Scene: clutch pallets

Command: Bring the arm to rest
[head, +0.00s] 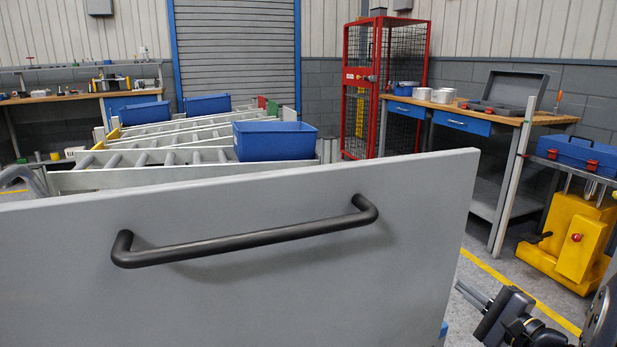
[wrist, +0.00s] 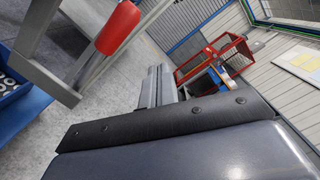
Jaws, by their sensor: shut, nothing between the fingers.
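My gripper (head: 463,291) shows at the lower right of the head view, beside the right end of a large grey panel with a black bar handle (head: 245,238). In the wrist view its fingers (wrist: 158,82) are together, with nothing between them. They point out over the grey floor, apart from anything. Part of my arm is cut off by the right edge of the head view.
Roller conveyors with blue bins (head: 275,141) stand behind the panel. A red mesh cage (head: 385,85), a wooden-topped bench (head: 480,112) and a yellow machine (head: 575,240) stand to the right. The wrist view shows a red grip (wrist: 118,28) on a grey frame and a blue bin (wrist: 25,105).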

